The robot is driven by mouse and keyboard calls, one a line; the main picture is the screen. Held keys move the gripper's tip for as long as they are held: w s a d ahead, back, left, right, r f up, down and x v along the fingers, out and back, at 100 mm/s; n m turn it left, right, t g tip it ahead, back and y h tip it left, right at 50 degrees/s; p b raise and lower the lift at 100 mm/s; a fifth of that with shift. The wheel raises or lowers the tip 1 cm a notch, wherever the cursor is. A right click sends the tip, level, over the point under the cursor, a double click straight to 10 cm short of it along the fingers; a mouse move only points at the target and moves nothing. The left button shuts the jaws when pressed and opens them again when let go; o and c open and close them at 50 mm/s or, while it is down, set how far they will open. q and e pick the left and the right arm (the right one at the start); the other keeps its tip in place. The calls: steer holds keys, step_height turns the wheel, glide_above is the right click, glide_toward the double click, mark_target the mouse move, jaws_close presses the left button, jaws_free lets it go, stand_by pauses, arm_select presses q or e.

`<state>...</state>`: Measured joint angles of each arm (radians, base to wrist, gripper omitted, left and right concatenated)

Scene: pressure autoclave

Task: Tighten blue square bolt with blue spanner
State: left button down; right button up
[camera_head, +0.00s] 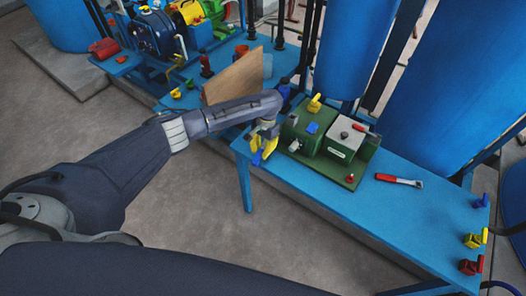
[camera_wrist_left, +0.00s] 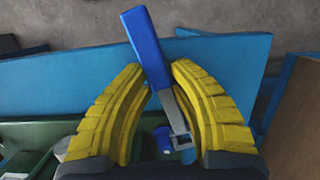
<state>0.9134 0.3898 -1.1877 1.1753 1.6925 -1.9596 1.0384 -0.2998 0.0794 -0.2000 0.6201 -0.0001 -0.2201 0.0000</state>
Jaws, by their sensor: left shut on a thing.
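My left gripper (camera_head: 263,148) is at the left end of the blue table, beside the green machine. In the left wrist view its yellow fingers (camera_wrist_left: 160,76) are shut on the blue spanner (camera_wrist_left: 146,48). The spanner's blue handle points away past the fingertips, and its grey metal end lies between the fingers. A small blue bolt (camera_wrist_left: 163,139) shows close beside the square metal end. I cannot tell whether the two touch. My right gripper is not in view.
The green machine (camera_head: 303,142) carries a yellow lever (camera_head: 314,104) and a grey box (camera_head: 345,137). A red-handled tool (camera_head: 399,180) lies on the blue table (camera_head: 330,208). A brown board (camera_head: 234,77) stands behind my arm. Tall blue tanks rise behind the table.

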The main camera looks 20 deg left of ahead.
arm_select(q)
steer(key=shift+w+d+r+m, duration=0.1)
steer(key=shift+m, duration=0.3)
steer(key=c, duration=1.2)
jaws_free()
steer(key=shift+c, duration=0.2)
steer(key=shift+o, duration=0.6)
steer(key=shift+a, duration=0.3)
